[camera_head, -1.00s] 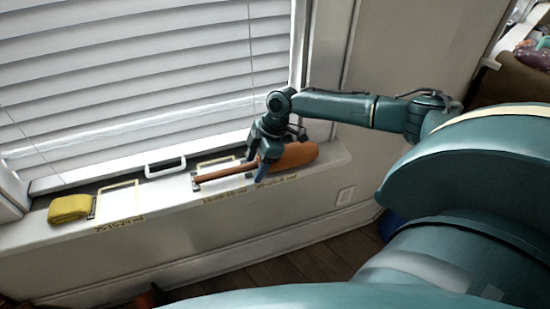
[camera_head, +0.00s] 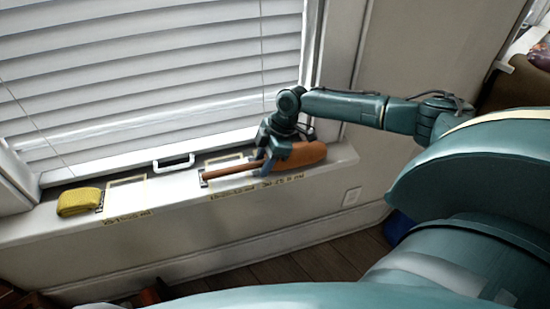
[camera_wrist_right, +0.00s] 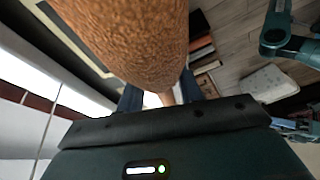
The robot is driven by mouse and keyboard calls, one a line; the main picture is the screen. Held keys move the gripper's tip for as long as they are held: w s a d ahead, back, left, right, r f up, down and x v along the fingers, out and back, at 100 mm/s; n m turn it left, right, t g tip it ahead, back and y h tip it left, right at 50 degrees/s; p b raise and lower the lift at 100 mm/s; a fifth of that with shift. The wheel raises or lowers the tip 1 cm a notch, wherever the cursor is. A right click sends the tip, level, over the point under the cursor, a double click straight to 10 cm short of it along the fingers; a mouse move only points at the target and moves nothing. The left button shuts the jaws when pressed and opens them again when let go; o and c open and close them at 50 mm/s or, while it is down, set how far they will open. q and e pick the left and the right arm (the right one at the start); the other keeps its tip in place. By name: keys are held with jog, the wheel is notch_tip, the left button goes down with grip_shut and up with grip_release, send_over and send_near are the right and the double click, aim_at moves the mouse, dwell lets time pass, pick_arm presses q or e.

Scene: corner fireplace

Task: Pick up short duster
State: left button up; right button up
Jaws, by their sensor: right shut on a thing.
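The short duster has an orange-brown fluffy head (camera_head: 303,157) and a thin brown handle (camera_head: 230,171). It lies along the window sill at the right part of the sill in the head view. My right gripper (camera_head: 268,165) is shut on the duster where the handle meets the head. In the right wrist view the textured duster head (camera_wrist_right: 130,35) fills the top middle, and the handle shows between the dark fingers (camera_wrist_right: 160,98). I cannot tell whether the duster touches the sill.
A yellow folded cloth (camera_head: 79,201) lies at the left of the white sill (camera_head: 180,207). A white handle-shaped item (camera_head: 174,163) stands near the window blinds (camera_head: 140,80). Taped outlines mark the sill. A wall outlet (camera_head: 352,197) is below it, above a wooden floor.

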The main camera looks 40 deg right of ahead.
jog(key=shift+r, duration=0.1)
jog(key=shift+s+r, duration=0.15)
jog(key=shift+r, duration=0.05)
notch_tip(320, 180, up, 7)
jog(key=s+d+p, duration=0.1)
jog(key=s, duration=1.8)
jog(key=shift+s+d+f, duration=0.25)
jog(key=shift+s, duration=0.1)
